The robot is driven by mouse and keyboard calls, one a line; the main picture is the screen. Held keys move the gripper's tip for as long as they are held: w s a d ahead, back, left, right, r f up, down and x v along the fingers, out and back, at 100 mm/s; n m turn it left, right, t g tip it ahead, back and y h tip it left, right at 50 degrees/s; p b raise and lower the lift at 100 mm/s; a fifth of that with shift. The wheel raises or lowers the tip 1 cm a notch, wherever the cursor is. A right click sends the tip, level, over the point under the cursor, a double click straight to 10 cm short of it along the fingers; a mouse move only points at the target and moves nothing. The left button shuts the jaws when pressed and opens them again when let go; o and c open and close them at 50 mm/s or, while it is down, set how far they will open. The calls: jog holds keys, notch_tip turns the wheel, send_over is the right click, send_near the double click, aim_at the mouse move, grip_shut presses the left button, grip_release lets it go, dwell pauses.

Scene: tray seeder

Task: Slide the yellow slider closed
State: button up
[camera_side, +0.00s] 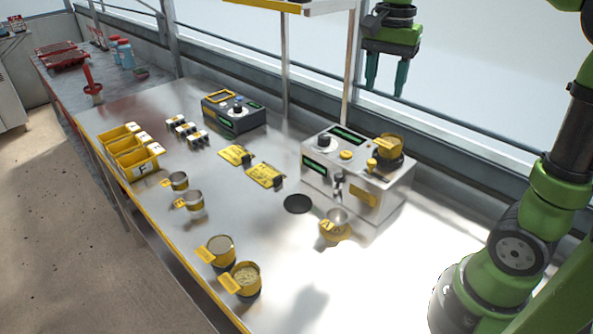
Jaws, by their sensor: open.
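My gripper (386,88) hangs high at the back right, above and behind the seeder machine, with its two fingers pointing down, apart and empty. The silver seeder machine (330,186) stands on the bench at the right. On its top are a yellow-banded hopper (389,147), a small yellow knob-like part (371,163) beside it, and a flat yellow piece (346,155). Which of these yellow parts is the slider, I cannot tell at this size. My gripper touches none of them.
A yellow cup (335,232) and a black disc (298,204) sit before the machine. Yellow-labelled tins (222,250) line the front edge. Yellow bins (137,161) and a dark control box (233,117) stand farther left. A post and shelf rise behind the machine.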

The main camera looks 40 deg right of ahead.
aim_at(372, 161)
notch_tip(372, 161, down, 17)
jog(key=shift+s+a, duration=0.1)
dwell(0.4)
grip_shut()
